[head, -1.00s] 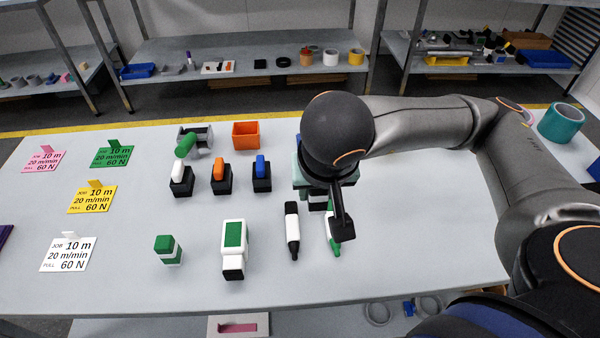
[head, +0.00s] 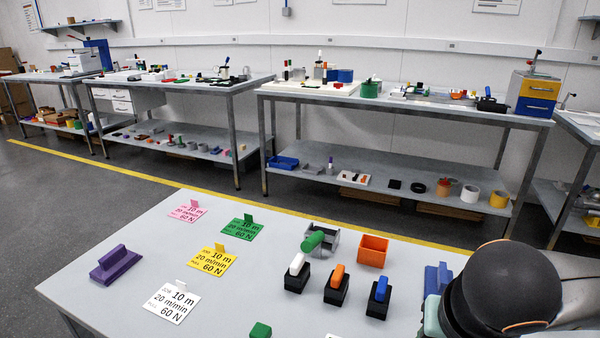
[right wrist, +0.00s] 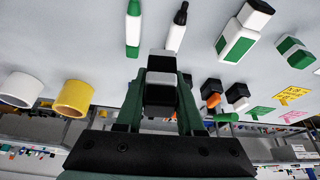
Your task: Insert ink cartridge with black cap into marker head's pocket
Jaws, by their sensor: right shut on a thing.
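My right gripper (right wrist: 160,98) shows in the right wrist view, its green fingers shut on a white block with black ends, which looks like the ink cartridge with black cap (right wrist: 160,79). It is held away from the tabletop objects. In the head view only my dark right wrist shows at the lower right, and its gripper is out of frame. A grey fixture with a green cylinder (head: 318,242) stands on the table and may be the marker head; I cannot make out its pocket. My left gripper is not in view.
Black blocks with white (head: 297,275), orange (head: 337,286) and blue (head: 379,298) tops stand near an orange bin (head: 373,250). Job cards (head: 172,301) and a purple block (head: 117,264) lie at left. A white-green block (right wrist: 242,32) and pens (right wrist: 133,28) show in the wrist view.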

